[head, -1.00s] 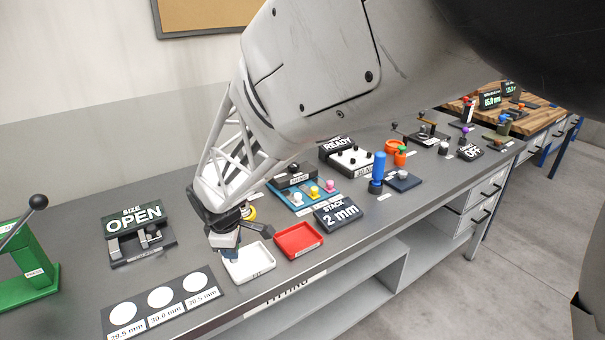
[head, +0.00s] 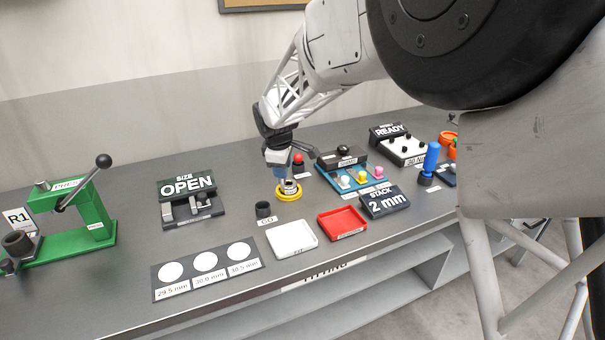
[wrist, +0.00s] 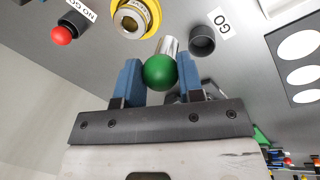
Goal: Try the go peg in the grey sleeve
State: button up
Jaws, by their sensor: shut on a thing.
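The go peg, with a green ball head (wrist: 159,72) and a bright metal shaft, is between the blue fingers of my gripper (wrist: 160,84) in the wrist view. My gripper is shut on it. In the head view my gripper (head: 281,172) is just above and behind the yellow ring (head: 289,194); the peg is mostly hidden there. The grey sleeve (wrist: 127,21) sits in the yellow ring (wrist: 152,11) in the wrist view. The shaft points beside the sleeve, and I cannot tell its height. The dark GO holder (wrist: 202,40) is empty.
A red-headed NO GO peg (wrist: 62,35) stands in its holder beside the ring. A white tray (head: 292,238) and a red tray (head: 342,223) lie in front. The SIZE gauge (head: 188,200) reads OPEN at left. A green press (head: 75,225) stands farther left.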

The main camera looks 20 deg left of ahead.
jog(key=w+a+r, duration=0.1)
jog(key=w, duration=0.6)
jog(key=shift+w+a+r, duration=0.15)
jog(key=shift+w+r, duration=0.1)
jog(key=shift+r, duration=0.05)
jog(key=shift+f, duration=0.2)
jog(key=shift+s+x, duration=0.2)
jog(key=shift+x, duration=0.8)
jog(key=shift+s+x, duration=0.2)
jog(key=shift+x, duration=0.8)
jog(key=shift+s+x, duration=0.25)
jog(key=shift+x, duration=0.8)
jog(key=shift+s+x, duration=0.15)
jog(key=shift+x, duration=0.6)
jog(key=shift+s+x, duration=0.15)
jog(key=shift+x, duration=0.65)
dwell(2.2)
